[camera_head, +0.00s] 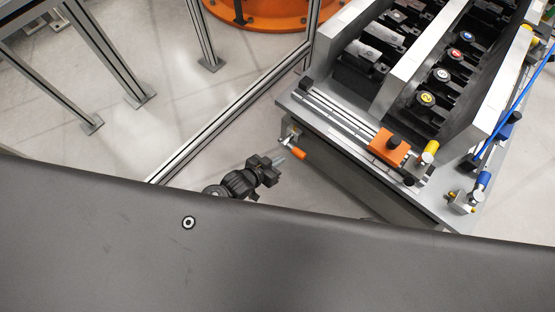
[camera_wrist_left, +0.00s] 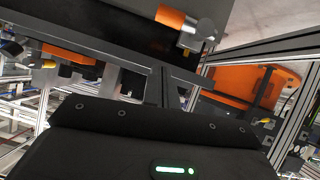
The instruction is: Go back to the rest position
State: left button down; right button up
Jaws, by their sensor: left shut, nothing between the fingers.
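My left gripper (camera_head: 280,159) shows in the head view, small and dark, just above the edge of the large dark surface in the foreground. Its fingers are together and nothing shows between them. It points up and right, toward the near left corner of the drive unit fixture (camera_head: 350,170). An orange-handled part (camera_head: 293,148) at that corner appears close to the fingertips; I cannot tell whether they touch. My right gripper is in neither view.
The fixture carries numbered dark blocks (camera_head: 427,99) and an orange block (camera_head: 389,148) along its near edge. Metal frame posts (camera_head: 203,35) stand left of it. An orange round base (camera_head: 262,14) is behind. Grey floor (camera_head: 165,85) lies open between the frames.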

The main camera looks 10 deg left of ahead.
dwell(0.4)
pick_arm(q)
jog(key=s+a+f+n+g+y, duration=0.1)
jog(key=s+a+f+g+y, duration=0.2)
jog(key=s+a, duration=0.45)
jog(key=s+a+f+n+g+y, duration=0.25)
jog(key=s+a, duration=0.35)
jog(key=a, duration=0.3)
jog(key=s+a+f+g+p, duration=0.1)
jog(key=s+a+f+p, duration=0.1)
jog(key=s, duration=0.5)
jog(key=s+a+f+g+y+p, duration=0.1)
jog(key=s+a+f+p, duration=0.1)
jog(key=s+f+p, duration=0.2)
jog(key=s+a+f+g+p, duration=0.1)
jog(key=s+a+f+p, duration=0.1)
jog(key=s+p, duration=0.5)
jog(key=s+f+m, duration=0.1)
jog(key=s, duration=0.3)
jog(key=shift+f, duration=0.35)
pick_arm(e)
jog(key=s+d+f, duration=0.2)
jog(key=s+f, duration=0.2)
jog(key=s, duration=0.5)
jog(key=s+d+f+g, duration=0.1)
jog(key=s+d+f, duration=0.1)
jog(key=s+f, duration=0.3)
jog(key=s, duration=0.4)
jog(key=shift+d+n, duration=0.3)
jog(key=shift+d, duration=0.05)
